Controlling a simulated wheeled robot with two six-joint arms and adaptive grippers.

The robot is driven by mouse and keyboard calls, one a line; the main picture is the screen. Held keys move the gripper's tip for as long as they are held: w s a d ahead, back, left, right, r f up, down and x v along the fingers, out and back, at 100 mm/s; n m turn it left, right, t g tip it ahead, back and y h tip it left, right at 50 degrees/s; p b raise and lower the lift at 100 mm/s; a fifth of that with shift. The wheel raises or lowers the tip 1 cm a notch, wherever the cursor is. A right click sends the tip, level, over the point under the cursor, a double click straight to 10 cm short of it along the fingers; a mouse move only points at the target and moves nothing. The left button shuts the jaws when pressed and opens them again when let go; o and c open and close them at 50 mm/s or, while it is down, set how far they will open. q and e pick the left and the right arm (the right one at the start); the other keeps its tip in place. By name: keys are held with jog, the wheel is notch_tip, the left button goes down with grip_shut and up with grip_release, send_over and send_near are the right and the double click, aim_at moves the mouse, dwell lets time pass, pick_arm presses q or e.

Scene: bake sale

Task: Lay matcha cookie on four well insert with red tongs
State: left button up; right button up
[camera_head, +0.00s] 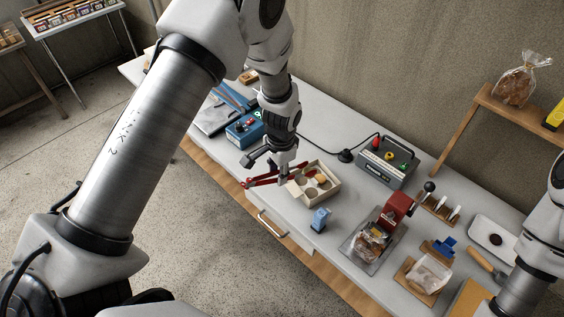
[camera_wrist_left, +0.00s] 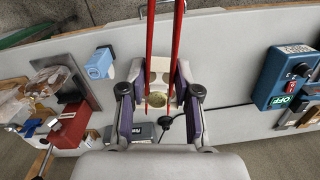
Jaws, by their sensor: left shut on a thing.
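My left gripper (camera_head: 277,172) is shut on the red tongs (camera_head: 262,181), which reach out low over the table's front edge beside the box. In the left wrist view the two red tong arms (camera_wrist_left: 149,40) run between the gripper's fingers (camera_wrist_left: 152,92). The pale box with the four well insert (camera_head: 333,190) stands just right of the gripper and holds round cookies, one of them orange-yellow (camera_head: 321,178). A round greenish-tan thing (camera_wrist_left: 157,99) shows near the tong tips in the left wrist view; I cannot tell whether it is the matcha cookie or whether the tongs touch it.
A blue control box (camera_head: 243,131) stands behind the gripper. A grey device (camera_head: 385,165) is behind the box. A small blue block (camera_head: 320,219) and a red press (camera_head: 393,214) stand to the right. A white tray (camera_head: 481,226) holds a dark round thing. My right arm enters at right.

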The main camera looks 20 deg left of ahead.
pick_arm(q)
notch_tip(320, 180, down, 7)
jog(key=w+b, duration=0.1)
jog(key=b, duration=0.3)
jog(key=shift+w+b, duration=0.15)
jog(key=shift+b, duration=0.25)
jog(key=o, duration=0.6)
jog(key=shift+c, duration=0.2)
jog(key=shift+s+r, duration=0.1)
jog(key=shift+s, duration=0.15)
pick_arm(e)
jog(key=f, duration=0.5)
jog(key=shift+w+f, duration=0.25)
jog(key=shift+w, duration=0.15)
pick_arm(q)
jog(key=shift+w, duration=0.15)
pick_arm(e)
jog(key=shift+w, duration=0.1)
